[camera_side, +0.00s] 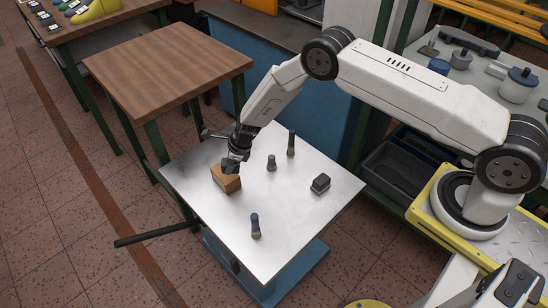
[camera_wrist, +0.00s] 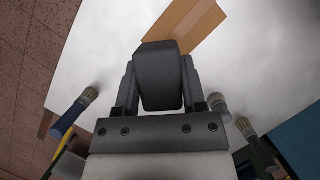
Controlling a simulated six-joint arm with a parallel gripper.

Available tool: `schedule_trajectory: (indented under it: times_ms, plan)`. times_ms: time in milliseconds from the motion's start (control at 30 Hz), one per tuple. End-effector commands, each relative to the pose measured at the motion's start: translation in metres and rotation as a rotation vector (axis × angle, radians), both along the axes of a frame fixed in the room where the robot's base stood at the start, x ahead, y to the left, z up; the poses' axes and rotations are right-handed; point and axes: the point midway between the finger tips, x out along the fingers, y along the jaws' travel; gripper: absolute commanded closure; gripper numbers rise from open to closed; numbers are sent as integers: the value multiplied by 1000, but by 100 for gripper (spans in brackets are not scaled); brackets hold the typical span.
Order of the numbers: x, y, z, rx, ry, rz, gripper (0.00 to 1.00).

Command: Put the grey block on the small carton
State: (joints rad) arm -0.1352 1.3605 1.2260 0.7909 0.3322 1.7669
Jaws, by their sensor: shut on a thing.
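My gripper (camera_side: 236,157) is shut on the grey block (camera_wrist: 160,75), a dark block with rounded edges that shows clearly between the fingers in the wrist view. In the side view the block (camera_side: 231,166) is at the top of the small carton (camera_side: 226,180), partly hidden by the fingers. The carton is a brown box standing on the left part of the metal table. In the wrist view the carton (camera_wrist: 190,22) lies beyond the block and is partly covered by it. I cannot tell whether the block touches the carton.
A metal-topped table (camera_side: 275,240) carries a dark box-like item (camera_side: 320,183) at the right, a blue-topped brush (camera_side: 255,226) in front, and a short (camera_side: 271,163) and a tall (camera_side: 291,143) upright item behind. The table's middle is clear. A wooden table (camera_side: 165,65) stands behind left.

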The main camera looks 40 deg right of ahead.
Motion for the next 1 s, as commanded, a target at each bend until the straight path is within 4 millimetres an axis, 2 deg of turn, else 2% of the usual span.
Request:
schedule_trajectory:
  times_ms: [500,800,1000]
  plan:
    - [7,1,-8,-1,-1,2,100]
    - [11,2,-35,-1,0,1,100]
    - [11,2,-43,0,-2,1,100]
